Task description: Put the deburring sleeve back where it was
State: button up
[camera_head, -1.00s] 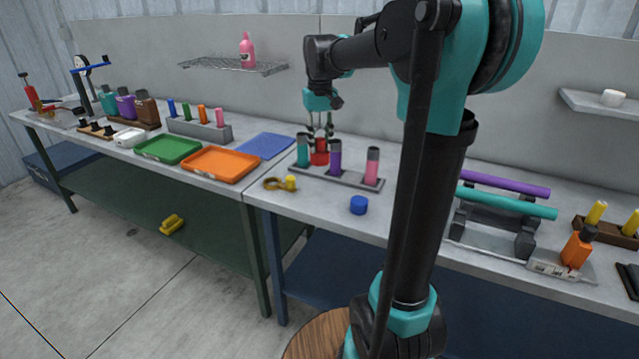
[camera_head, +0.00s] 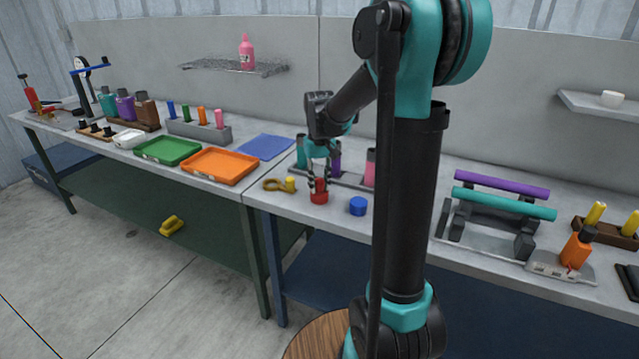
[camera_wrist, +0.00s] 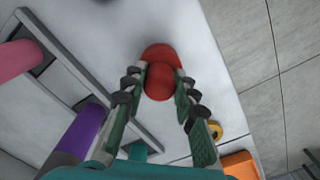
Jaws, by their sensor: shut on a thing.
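My gripper (camera_head: 318,180) is shut on a red round piece (camera_head: 319,193) with a wide base and a narrower knob. The wrist view shows the fingers (camera_wrist: 162,88) on either side of the red knob (camera_wrist: 160,82). I take this piece to be the deburring sleeve; no label shows.
A yellow ring (camera_head: 272,184) lies left of the red piece. An orange tray (camera_head: 220,166) and a blue mat (camera_head: 264,146) are farther left. A stand with purple and teal tubes (camera_head: 505,203) is at right. The bench front edge is close to the red piece.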

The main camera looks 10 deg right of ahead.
aim_at(320, 180)
jog(key=o, duration=1.1)
jog(key=shift+f, duration=0.1)
notch_tip(320, 180, up, 12)
jog(key=shift+r, duration=0.15)
